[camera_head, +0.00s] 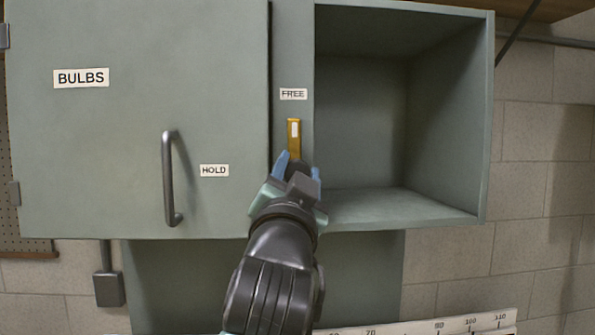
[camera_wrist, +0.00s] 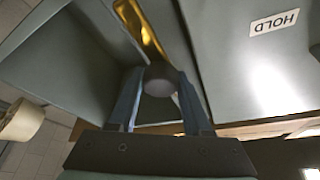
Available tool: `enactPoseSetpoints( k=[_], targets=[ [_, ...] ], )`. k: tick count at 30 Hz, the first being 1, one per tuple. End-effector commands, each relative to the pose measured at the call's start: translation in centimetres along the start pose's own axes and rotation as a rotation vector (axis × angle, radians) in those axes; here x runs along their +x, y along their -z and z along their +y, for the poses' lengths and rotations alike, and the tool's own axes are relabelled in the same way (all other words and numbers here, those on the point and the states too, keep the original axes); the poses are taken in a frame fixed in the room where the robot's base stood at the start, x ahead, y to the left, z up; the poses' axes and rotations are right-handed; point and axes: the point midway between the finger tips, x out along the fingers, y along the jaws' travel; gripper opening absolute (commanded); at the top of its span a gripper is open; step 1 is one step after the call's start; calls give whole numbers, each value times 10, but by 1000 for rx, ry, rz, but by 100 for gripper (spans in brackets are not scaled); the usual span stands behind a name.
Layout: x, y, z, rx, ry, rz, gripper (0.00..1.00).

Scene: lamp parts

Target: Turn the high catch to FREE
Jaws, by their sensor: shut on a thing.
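The high catch is a yellow bar (camera_head: 294,138) with a pale mark near its top, on the upright strip between the closed door and the open compartment. It stands close to vertical, its upper end just below the FREE label (camera_head: 293,94). The HOLD label (camera_head: 214,170) is on the door to its left. My gripper (camera_head: 298,168) is at the catch's lower end, its blue fingers either side of a dark round knob. The wrist view shows the fingers closed on this knob (camera_wrist: 159,80), with the yellow bar (camera_wrist: 140,28) beyond. My gripper hides the catch's lower part in the head view.
The door marked BULBS (camera_head: 120,130) is shut and has a protruding grey handle (camera_head: 168,180). The compartment (camera_head: 365,120) on the right is open and empty. A ruler strip (camera_head: 430,325) lies below. A grey box (camera_head: 109,289) hangs at lower left.

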Motion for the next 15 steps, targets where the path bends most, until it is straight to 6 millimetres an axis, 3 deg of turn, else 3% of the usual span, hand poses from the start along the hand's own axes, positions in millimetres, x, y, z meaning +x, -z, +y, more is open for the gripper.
enactPoseSetpoints(
  k=[1,15],
  targets=[
    [0,7,-4,21,0,15,0],
    [0,7,-3,90,-28,15,0]
  ],
)
